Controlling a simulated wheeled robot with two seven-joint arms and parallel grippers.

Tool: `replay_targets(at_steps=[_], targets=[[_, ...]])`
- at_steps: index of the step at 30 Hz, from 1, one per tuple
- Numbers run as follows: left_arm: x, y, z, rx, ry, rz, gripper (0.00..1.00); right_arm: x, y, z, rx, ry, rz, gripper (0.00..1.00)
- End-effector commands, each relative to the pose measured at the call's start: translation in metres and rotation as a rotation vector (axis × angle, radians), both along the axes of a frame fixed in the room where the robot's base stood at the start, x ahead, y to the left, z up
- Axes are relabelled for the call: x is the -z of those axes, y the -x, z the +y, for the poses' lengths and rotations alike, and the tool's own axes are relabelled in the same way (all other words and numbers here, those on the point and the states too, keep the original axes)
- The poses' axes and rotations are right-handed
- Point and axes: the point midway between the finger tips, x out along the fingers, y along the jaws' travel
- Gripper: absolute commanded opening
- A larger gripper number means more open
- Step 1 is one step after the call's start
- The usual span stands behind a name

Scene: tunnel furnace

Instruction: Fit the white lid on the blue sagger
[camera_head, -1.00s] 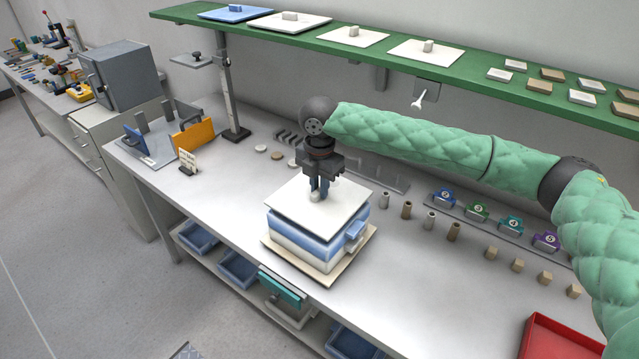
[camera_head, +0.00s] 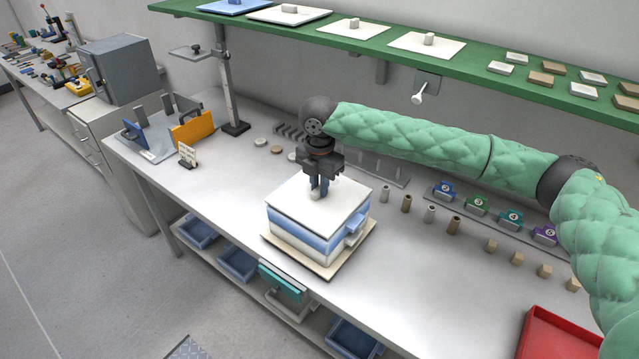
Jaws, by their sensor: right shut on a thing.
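The blue sagger (camera_head: 300,239) is a square box with blue and white bands and a blue side handle. It stands on a cream board (camera_head: 351,257) on the grey bench. The white lid (camera_head: 338,205) lies over the sagger's top, with no clear gap at the front edges. My right gripper (camera_head: 317,190) points straight down over the middle of the lid and is shut on its knob, which the fingers mostly hide. I cannot tell whether the lid is fully seated at the back. My left gripper is not in view.
A green shelf (camera_head: 470,72) above the bench holds more lids and small tiles. Small cylinders, blocks and numbered holders (camera_head: 477,204) stand to the right, with a red tray (camera_head: 560,335) at front right. An orange plate stand (camera_head: 193,129) is at the left.

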Motion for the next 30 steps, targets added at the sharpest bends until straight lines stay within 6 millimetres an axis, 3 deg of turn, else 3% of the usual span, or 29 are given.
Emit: replay_targets(at_steps=[24,25,28,30], targets=[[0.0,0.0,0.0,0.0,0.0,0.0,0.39,0.01,0.0,0.0,0.0,-0.001,-0.001,0.0],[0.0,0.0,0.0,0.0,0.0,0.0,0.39,0.01,0.0,0.0,0.0,-0.001,-0.001,0.2],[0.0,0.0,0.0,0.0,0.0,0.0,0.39,0.01,0.0,0.0,0.0,-0.001,-0.001,0.4],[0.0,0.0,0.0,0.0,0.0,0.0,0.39,0.01,0.0,0.0,0.0,0.0,0.0,0.41]])
